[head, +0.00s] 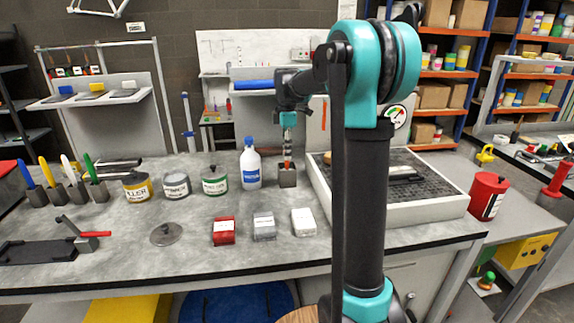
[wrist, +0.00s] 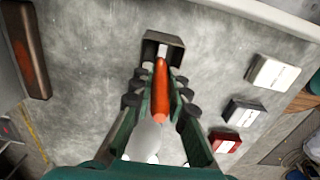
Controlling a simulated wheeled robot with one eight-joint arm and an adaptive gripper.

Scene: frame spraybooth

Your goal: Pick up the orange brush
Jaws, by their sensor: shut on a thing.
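The orange brush (wrist: 160,92) stands with its orange handle between the fingers of my gripper (wrist: 160,100) in the wrist view. Its lower end is at a dark square holder (wrist: 165,47); I cannot tell whether it is still inside. In the head view my gripper (head: 287,150) points down over the holder (head: 287,178), to the right of a white bottle with a blue cap (head: 250,165). Only a small reddish part of the brush shows there. My gripper is shut on the brush.
Blue, yellow, white and green handled tools (head: 66,175) stand in holders at left. Labelled cans (head: 176,186) stand left of the bottle. Red, grey and white packs (head: 264,227) lie in front. A raised-rim tray (head: 430,210) is close on the right.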

